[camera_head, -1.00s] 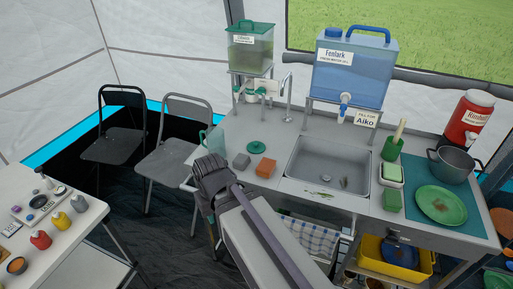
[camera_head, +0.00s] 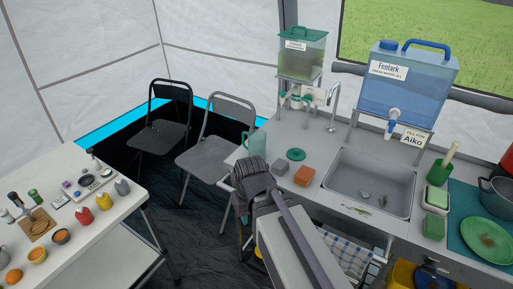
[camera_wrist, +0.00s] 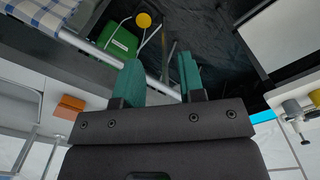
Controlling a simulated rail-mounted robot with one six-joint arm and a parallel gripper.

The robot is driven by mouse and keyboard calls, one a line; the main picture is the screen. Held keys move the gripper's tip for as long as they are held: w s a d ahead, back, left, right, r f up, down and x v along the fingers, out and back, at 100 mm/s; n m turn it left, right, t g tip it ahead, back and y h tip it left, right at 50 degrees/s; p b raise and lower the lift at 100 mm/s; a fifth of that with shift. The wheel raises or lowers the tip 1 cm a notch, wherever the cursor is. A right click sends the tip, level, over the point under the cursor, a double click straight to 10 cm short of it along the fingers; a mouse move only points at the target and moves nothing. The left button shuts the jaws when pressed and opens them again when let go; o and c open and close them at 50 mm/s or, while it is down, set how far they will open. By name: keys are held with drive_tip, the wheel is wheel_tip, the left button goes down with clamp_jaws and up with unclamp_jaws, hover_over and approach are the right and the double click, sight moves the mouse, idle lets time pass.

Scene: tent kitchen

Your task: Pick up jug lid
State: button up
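The jug lid appears to be the small round green disc (camera_head: 296,154) with a knob, lying flat on the grey counter left of the sink. A translucent green jug (camera_head: 257,143) stands at the counter's left end, partly hidden by my arm. In the wrist view my gripper (camera_wrist: 162,80) has its two teal fingers apart with nothing between them. They are over the dark floor, and the lid does not show there. In the head view my arm hides the gripper's fingers.
A grey block (camera_head: 280,167) and an orange sponge-like block (camera_head: 304,175) lie close to the lid. The sink (camera_head: 372,183) is to the right. A tap (camera_head: 334,108) and green-lidded dispenser (camera_head: 301,58) stand behind. A table (camera_head: 118,222) with bottles and bowls stands left.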

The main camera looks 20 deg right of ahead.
drive_tip(key=o, duration=1.2)
drive_tip(key=shift+d, duration=0.1)
